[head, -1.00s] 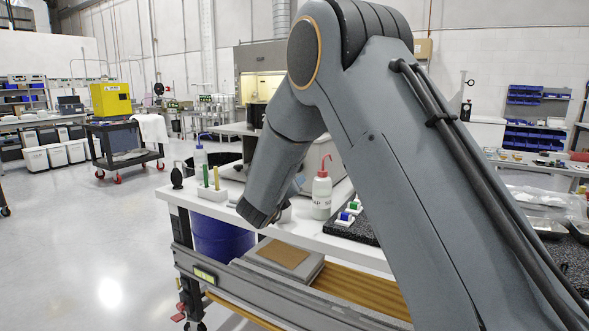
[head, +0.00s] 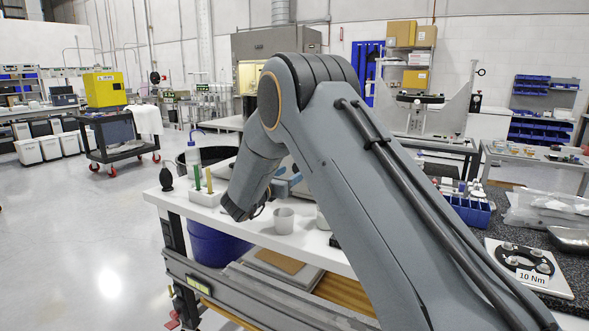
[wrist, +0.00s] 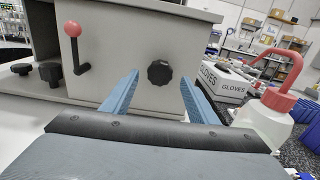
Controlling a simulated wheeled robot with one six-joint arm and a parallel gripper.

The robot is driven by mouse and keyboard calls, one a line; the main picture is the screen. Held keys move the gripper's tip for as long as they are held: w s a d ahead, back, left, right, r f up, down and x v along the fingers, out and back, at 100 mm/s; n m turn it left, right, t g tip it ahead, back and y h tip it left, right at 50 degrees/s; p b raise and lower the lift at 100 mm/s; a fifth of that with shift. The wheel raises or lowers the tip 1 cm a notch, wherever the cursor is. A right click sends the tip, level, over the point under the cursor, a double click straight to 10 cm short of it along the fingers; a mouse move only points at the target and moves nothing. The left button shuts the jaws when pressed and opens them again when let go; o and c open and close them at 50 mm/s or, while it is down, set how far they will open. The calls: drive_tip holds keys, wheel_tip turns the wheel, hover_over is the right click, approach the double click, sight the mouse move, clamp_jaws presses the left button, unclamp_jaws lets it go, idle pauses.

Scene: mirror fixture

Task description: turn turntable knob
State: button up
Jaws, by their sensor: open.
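A black lobed knob (wrist: 159,72) is on the front of a grey box (wrist: 115,45) in the wrist view. My gripper (wrist: 160,78) is open, with its two blue fingers pointing at the box. The knob shows between the fingertips, and the fingers look apart from it. I cannot tell how far they are from the box face. No label shows that this is the turntable knob. A red-ball lever (wrist: 72,30) and two other black knobs, one of them here (wrist: 50,72), are on the left. In the head view my arm hides most of the box and my fingers.
A red-capped bottle (wrist: 264,116) and a gloves box (wrist: 225,84) stand to the right in the wrist view. In the head view a grey mug (head: 284,220), a blue bin (head: 470,210) and a 10 Nm plate (head: 531,271) are on the bench. Open floor lies left.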

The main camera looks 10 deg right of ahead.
drive_tip(key=shift+p+x, duration=0.35)
drive_tip(key=shift+x, duration=1.6)
drive_tip(key=c, duration=1)
drive_tip(key=shift+c, duration=0.2)
drive_tip(key=n+b, duration=0.3)
drive_tip(key=n, duration=2.1)
drive_tip(key=shift+a+f, duration=0.1)
drive_tip(key=shift+n, duration=0.3)
